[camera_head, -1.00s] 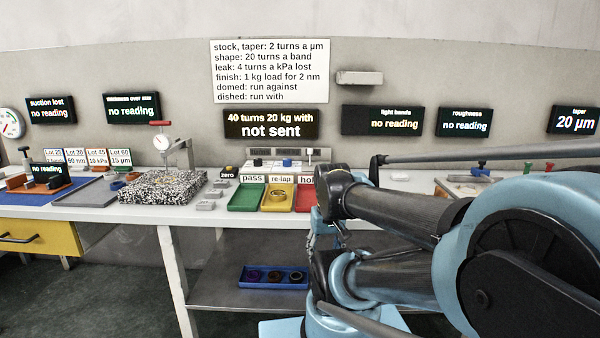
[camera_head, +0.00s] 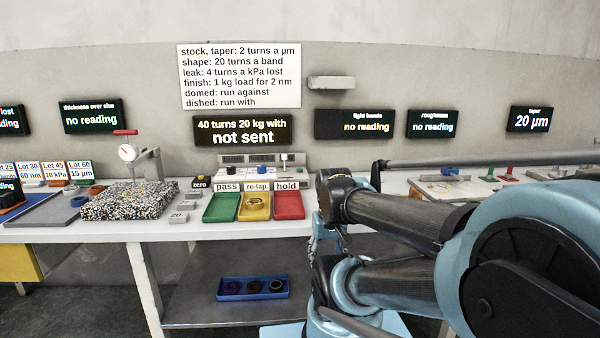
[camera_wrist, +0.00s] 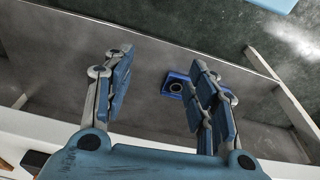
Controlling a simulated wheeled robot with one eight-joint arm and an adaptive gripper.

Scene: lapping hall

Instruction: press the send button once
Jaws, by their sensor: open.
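A display on the back wall (camera_head: 242,130) reads "40 turns 20 kg with not sent". Below it, a small grey control panel (camera_head: 237,160) stands at the back of the bench with a blue knob (camera_head: 262,169), a small red part (camera_head: 237,169) and a slider-like lever (camera_head: 284,160). I cannot read a send label, so I cannot tell which control is the send button. My gripper (camera_wrist: 160,92) is open and empty in the wrist view, its fingers apart above the lower shelf. In the head view my arm is at the right, and its fingers cannot be made out.
Green pass (camera_head: 221,208), yellow re-lap (camera_head: 254,218) and red hold (camera_head: 289,206) trays stand before the panel; a ring lies in the yellow one. A speckled plate (camera_head: 128,204) with a dial gauge is left. A blue tray (camera_head: 253,296) of rings sits on the lower shelf.

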